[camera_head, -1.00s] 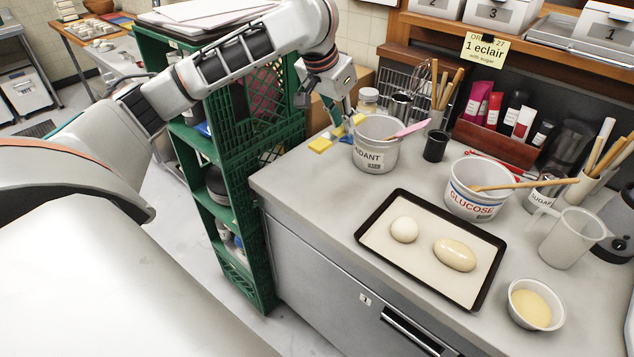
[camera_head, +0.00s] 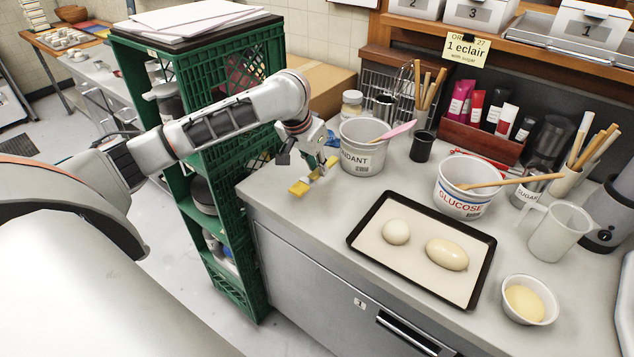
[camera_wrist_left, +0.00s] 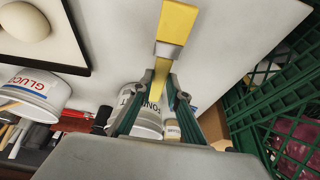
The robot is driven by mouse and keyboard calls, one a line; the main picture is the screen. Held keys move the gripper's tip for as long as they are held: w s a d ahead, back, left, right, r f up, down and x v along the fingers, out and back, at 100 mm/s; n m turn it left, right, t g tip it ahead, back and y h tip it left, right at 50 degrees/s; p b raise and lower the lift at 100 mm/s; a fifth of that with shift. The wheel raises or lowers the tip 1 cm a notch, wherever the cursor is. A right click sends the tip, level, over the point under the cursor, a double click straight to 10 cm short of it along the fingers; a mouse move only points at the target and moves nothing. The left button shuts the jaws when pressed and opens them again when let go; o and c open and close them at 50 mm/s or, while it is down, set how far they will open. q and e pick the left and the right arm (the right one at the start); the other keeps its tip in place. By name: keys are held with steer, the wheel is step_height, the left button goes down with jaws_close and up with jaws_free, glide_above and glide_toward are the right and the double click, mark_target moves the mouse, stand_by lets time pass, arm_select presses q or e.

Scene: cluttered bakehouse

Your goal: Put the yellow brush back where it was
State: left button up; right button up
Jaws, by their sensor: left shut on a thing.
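The yellow brush (camera_head: 299,188) shows in the head view at the left end of the counter, to the left of the FONDANT bucket (camera_head: 358,160). My left gripper (camera_head: 318,170) is shut on it. In the left wrist view the brush (camera_wrist_left: 178,22) points up out of the left gripper (camera_wrist_left: 153,88): a wide yellow end, a metal band, and a narrower yellow part between the fingers. I cannot tell whether the brush touches the counter. My right gripper is not in view.
A green crate shelf (camera_head: 237,150) stands against the counter's left end. A dark-rimmed tray (camera_head: 356,235) with two dough pieces and a GLUCOSE tub (camera_head: 455,200) lie to the right. The counter (camera_head: 300,222) is bare in front of the brush.

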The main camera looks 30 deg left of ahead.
mark_target(317, 193)
arm_select(q)
step_height(317, 193, down, 6)
stand_by(0.5)
steer(key=shift+f, duration=0.1)
steer(key=o, duration=0.9)
steer(key=shift+o, duration=0.2)
steer(key=v, duration=1)
steer(key=shift+r, duration=0.4)
steer(key=shift+v, duration=0.8)
steer(key=shift+s+d+f, duration=0.1)
